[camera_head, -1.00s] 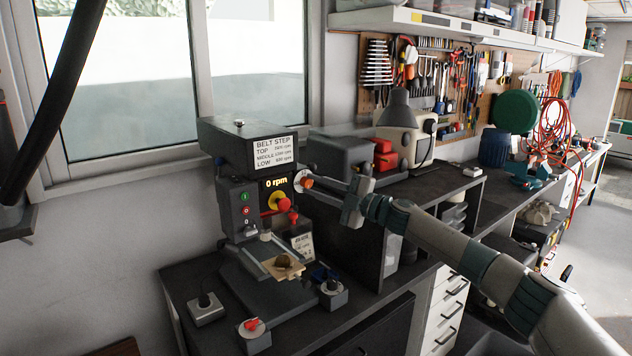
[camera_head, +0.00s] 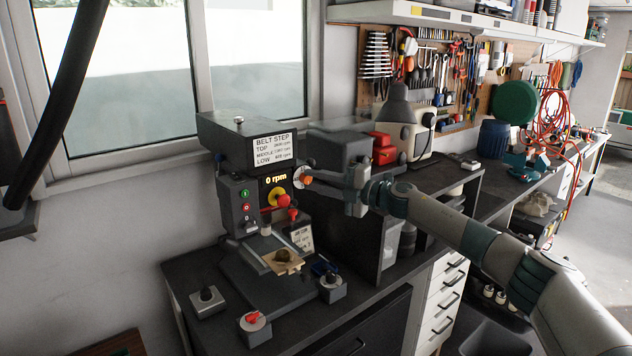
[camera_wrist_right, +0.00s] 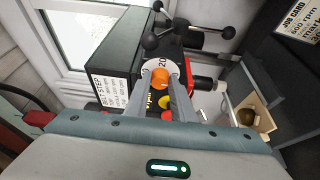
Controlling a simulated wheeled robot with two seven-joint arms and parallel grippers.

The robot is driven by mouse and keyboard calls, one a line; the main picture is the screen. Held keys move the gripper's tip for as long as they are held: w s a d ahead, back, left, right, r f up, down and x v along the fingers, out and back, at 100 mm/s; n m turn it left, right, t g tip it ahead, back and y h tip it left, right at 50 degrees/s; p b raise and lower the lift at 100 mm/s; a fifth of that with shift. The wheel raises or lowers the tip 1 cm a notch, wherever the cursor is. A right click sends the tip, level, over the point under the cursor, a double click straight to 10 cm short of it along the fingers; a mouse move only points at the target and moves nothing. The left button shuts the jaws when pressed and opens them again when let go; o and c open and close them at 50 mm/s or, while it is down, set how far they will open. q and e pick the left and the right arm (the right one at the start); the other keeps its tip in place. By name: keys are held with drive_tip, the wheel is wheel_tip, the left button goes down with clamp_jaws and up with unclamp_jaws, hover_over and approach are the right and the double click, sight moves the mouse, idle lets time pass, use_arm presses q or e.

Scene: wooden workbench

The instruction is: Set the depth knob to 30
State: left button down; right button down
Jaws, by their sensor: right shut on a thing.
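The drill press (camera_head: 240,170) stands at the left end of the bench, its display reading 0 rpm. The depth knob, orange with a white dial, is on the press's right side in the head view (camera_head: 305,178). It also shows in the right wrist view (camera_wrist_right: 160,76), where "20" is legible on the dial. My right gripper (camera_wrist_right: 162,86) is shut on the orange knob, a finger on each side. In the head view my right gripper (camera_head: 316,180) reaches it from the right. The knob's pointer mark is too small to read. My left gripper is not in view.
A red button on a yellow base (camera_head: 279,197) sits just left of the knob. Black ball-ended handles (camera_wrist_right: 160,32) are close by in the wrist view. A small wooden block (camera_head: 282,262) lies on the press table. Grey boxes (camera_head: 335,158) stand behind my right gripper.

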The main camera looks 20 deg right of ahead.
drive_tip(key=c, duration=1.5)
unclamp_jaws()
drive_tip(key=shift+b+v, duration=3.7)
drive_tip(key=shift+v, duration=4.95)
drive_tip(key=shift+f, duration=0.1)
